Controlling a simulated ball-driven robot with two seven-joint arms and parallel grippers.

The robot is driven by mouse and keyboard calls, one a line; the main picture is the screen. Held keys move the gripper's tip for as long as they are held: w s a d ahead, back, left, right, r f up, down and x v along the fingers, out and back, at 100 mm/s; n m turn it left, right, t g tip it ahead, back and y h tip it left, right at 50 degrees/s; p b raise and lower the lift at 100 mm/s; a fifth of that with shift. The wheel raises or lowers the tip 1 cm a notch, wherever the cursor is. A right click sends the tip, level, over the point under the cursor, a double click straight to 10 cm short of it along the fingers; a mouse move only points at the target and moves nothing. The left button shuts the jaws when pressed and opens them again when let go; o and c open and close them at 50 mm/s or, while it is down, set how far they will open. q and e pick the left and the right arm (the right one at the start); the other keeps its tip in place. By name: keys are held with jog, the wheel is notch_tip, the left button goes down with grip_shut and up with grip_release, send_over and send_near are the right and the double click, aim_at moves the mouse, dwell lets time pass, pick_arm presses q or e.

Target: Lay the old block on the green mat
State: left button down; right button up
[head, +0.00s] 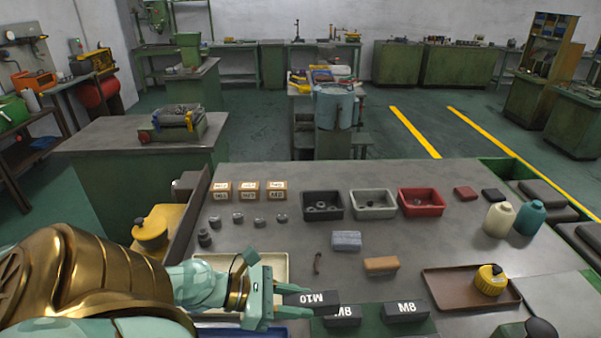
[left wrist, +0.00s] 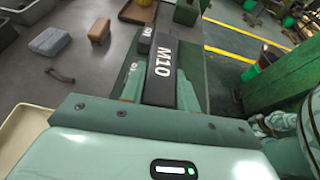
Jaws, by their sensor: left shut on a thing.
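My left gripper (head: 276,297) is shut on a black block marked M10 (head: 318,298), which sticks out to the right of the fingers. In the left wrist view the M10 block (left wrist: 164,68) lies between the fingers. The green mat (head: 374,326) is at the front of the bench, partly cut off by the picture's lower edge. Two black blocks marked M8, a left one (head: 342,317) and a right one (head: 405,312), lie on it. The held block overlaps the left M8 block in the head view; I cannot tell whether they touch.
A cream tray (head: 283,264) is partly behind my left gripper. A grey-blue block (head: 346,240), an orange-brown block (head: 380,265) and a brown tray (head: 442,293) with a yellow container (head: 490,280) are beyond the mat. Black, grey and red bins (head: 421,213) stand farther back.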

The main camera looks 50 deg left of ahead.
pick_arm(q)
jog(key=shift+s+d+f, duration=0.1)
jog(key=shift+s+f, duration=0.05)
jog(key=shift+s, duration=0.3)
jog(key=shift+f+h, duration=0.2)
jog(key=shift+h, duration=0.1)
jog(key=shift+m+g, duration=0.3)
jog(key=w+a+f+b, duration=0.2)
jog(key=w+a+f, duration=0.1)
jog(key=w+a+f+b, duration=0.2)
jog(key=w+a+f, duration=0.1)
jog(key=w+a+f+b, duration=0.2)
jog(key=w+f, duration=0.1)
jog(key=w, duration=0.1)
jog(key=shift+a+f, duration=0.35)
jog(key=shift+a, duration=0.05)
jog(key=shift+w+f+b, duration=0.1)
jog(key=shift+f+b, duration=0.65)
jog(key=shift+f, duration=0.8)
jog(key=shift+f, duration=0.15)
jog(key=c, duration=1)
grip_release()
jog(key=shift+c, duration=0.2)
